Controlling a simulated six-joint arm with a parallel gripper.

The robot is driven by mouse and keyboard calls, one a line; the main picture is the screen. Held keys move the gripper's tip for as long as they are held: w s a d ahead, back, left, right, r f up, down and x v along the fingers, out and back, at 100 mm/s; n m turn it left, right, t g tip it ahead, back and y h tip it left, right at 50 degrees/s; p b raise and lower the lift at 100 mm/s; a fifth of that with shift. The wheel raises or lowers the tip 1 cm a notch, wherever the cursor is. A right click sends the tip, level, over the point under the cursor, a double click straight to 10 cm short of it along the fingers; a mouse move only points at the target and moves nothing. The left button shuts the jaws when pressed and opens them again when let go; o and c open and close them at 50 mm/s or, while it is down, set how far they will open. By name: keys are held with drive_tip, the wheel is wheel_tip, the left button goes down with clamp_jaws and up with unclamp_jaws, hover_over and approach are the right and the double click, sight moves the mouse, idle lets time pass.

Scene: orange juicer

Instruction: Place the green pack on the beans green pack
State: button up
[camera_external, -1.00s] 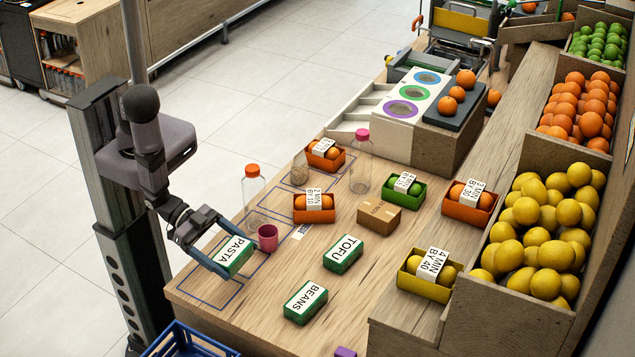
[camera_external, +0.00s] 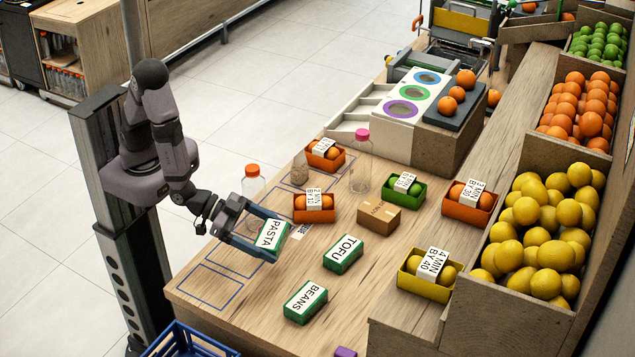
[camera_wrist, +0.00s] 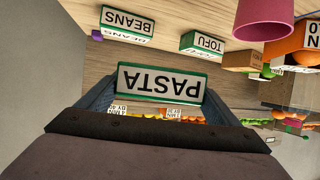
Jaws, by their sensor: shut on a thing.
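My gripper (camera_external: 277,242) is shut on the green pack labelled PASTA (camera_external: 270,234), which it holds tilted above the table. In the wrist view the PASTA pack (camera_wrist: 160,82) spans between the two fingers, label facing the camera. The green BEANS pack (camera_external: 305,302) lies on the table, in front and to the right of my gripper in the external view, clear of it. It also shows in the wrist view (camera_wrist: 126,22) at the upper left. The green TOFU pack (camera_external: 343,254) lies right of my gripper, behind the BEANS pack.
A bottle with an orange cap (camera_external: 253,185) and an orange box (camera_external: 313,208) stand behind my gripper. A cardboard box (camera_external: 379,217) is farther right. Table around BEANS is mostly clear.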

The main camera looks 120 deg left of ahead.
drive_tip(key=w+r+b, duration=0.2)
drive_tip(key=w+r, duration=0.5)
drive_tip(key=w, duration=0.3)
drive_tip(key=m+h, duration=0.3)
hover_over(306, 298)
drive_tip(key=shift+f+t, duration=0.3)
drive_tip(key=shift+f, duration=1.55)
drive_tip(key=shift+f, duration=0.1)
drive_tip(key=shift+f+p, duration=0.9)
drive_tip(key=shift+f, duration=4)
drive_tip(key=shift+f, duration=0.1)
